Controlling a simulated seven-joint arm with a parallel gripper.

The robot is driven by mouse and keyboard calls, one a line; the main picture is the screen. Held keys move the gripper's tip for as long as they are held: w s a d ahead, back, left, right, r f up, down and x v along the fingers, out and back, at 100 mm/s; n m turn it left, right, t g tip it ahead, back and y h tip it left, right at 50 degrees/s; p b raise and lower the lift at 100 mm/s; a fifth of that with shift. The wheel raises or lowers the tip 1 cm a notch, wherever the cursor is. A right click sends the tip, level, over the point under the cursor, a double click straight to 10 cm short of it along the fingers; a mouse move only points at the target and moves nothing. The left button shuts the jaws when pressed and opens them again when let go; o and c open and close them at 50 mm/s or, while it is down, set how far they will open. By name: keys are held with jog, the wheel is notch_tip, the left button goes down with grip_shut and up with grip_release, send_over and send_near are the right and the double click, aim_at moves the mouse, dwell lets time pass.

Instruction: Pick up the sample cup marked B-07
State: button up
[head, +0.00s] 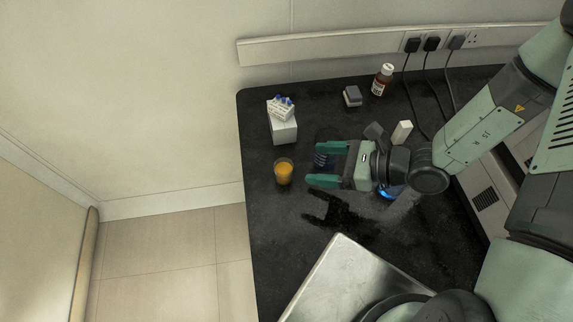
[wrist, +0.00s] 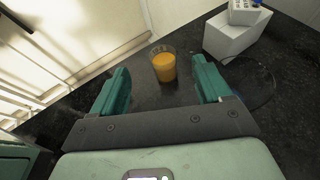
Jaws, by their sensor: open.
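A clear cup with orange liquid (head: 284,172) stands upright on the dark worktop, left of my gripper (head: 318,163). I cannot tell what these are.
A brown bottle (head: 382,80), a grey block (head: 352,97) and a white block (head: 402,132) stand farther back. The worktop's left edge is near the cup.

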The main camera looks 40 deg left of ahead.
aim_at(276, 168)
notch_tip(276, 168, down, 3)
jog(key=x, duration=0.6)
jog(key=shift+f, duration=0.15)
jog(key=shift+x, duration=3)
jog(key=shift+w+f, duration=0.1)
jog(key=shift+w, duration=0.05)
jog(key=c, duration=1)
jog(key=shift+c, duration=0.2)
